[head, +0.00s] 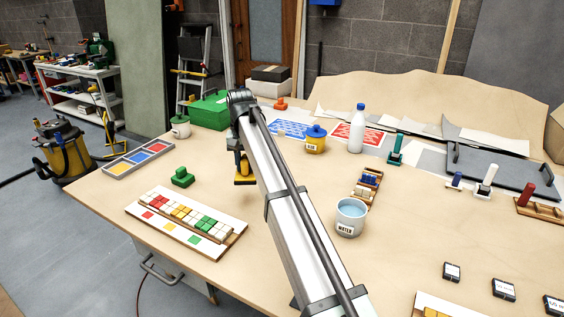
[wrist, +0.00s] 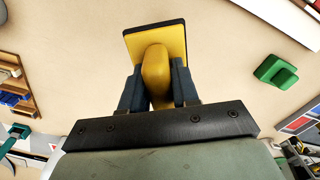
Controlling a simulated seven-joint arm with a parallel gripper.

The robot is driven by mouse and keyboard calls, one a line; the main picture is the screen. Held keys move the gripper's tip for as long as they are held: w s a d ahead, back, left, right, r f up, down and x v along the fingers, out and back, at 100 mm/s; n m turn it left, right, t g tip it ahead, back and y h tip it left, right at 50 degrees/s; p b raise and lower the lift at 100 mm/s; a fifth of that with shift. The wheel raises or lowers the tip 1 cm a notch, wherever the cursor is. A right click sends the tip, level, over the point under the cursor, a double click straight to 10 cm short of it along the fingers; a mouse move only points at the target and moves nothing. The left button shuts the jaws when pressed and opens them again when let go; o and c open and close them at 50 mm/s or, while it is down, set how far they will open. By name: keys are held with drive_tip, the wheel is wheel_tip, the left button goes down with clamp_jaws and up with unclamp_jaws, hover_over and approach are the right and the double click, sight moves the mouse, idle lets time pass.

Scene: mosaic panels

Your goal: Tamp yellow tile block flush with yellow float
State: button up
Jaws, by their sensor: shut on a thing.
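My gripper (wrist: 157,90) is shut on the handle of the yellow float (wrist: 157,40), as the wrist view shows. In the head view the yellow float (head: 244,173) hangs below my gripper, right of the green float; whether it touches the table I cannot tell. The yellow tile block (head: 181,211) sits among white, red and green blocks in a row on the white panel (head: 150,222) at the front left. The float is behind and to the right of that row, apart from it. My arm hides part of the table.
A green float (head: 183,177) stands behind the panel. A three-colour tray (head: 137,159) lies at the left. A water cup (head: 349,216) and a rack of blocks (head: 367,186) are right of my arm. A glue pot (head: 315,140) and white bottle (head: 357,130) stand farther back.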

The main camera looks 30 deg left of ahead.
drive_tip(key=s+a+n, duration=0.3)
drive_tip(key=s+a, duration=1)
drive_tip(key=s, duration=0.4)
hover_over(181, 211)
drive_tip(key=shift+f, duration=2.75)
drive_tip(key=shift+f, duration=0.85)
wheel_tip(181, 211, up, 7)
idle(0.7)
drive_tip(key=shift+w, duration=0.15)
